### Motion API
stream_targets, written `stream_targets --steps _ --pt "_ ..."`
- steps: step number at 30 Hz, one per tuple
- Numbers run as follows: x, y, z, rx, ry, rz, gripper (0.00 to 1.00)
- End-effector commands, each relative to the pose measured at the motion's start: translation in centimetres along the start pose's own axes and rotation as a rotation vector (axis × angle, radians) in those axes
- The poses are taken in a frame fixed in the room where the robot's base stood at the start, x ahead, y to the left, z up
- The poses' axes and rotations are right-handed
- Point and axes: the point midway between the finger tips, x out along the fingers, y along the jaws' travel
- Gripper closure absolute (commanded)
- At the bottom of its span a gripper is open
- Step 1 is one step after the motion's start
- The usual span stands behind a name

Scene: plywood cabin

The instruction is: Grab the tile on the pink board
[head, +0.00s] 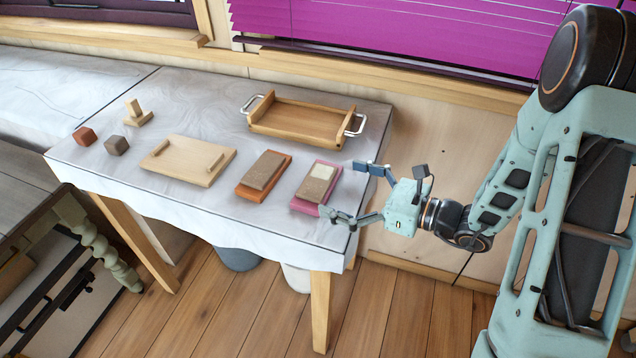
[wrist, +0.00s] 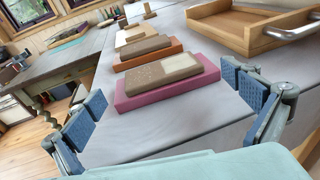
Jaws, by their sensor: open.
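The pink board (head: 334,170) lies near the right end of the table. On it rests a speckled brown tile (head: 315,188) with a cream patch at one end. In the wrist view the tile (wrist: 150,79) lies flat on the pink board (wrist: 135,100), ahead of my gripper and between its fingers in the picture. My gripper (head: 342,190) is open and empty, with its blue-padded fingers spread wide at the table's right edge. It also shows in the wrist view (wrist: 160,105), with one finger on each side.
An orange board (head: 250,193) with a brown tile (head: 264,170) lies left of the pink board. Beyond are a pale wooden board (head: 185,165), two small blocks and a wooden stand. A wooden tray (head: 300,122) with metal handles sits behind. The table's front corner (head: 270,235) is clear.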

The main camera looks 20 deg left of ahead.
Motion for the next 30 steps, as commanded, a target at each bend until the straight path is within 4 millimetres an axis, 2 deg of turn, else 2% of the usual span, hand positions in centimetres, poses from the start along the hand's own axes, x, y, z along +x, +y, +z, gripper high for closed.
stream_targets --steps 3,6,15,28,30 --pt "1.9 0.0 -0.1 -0.001 -0.001 0.006 0.00" --pt "2.9 0.0 -0.1 0.000 -0.001 0.003 0.00" --pt "3.3 -0.1 -0.2 0.000 -0.001 0.000 0.01" --pt "3.3 -0.1 -0.2 0.000 -0.001 0.001 0.48" --pt "3.3 -0.1 -0.1 -0.001 -0.003 0.001 0.50"
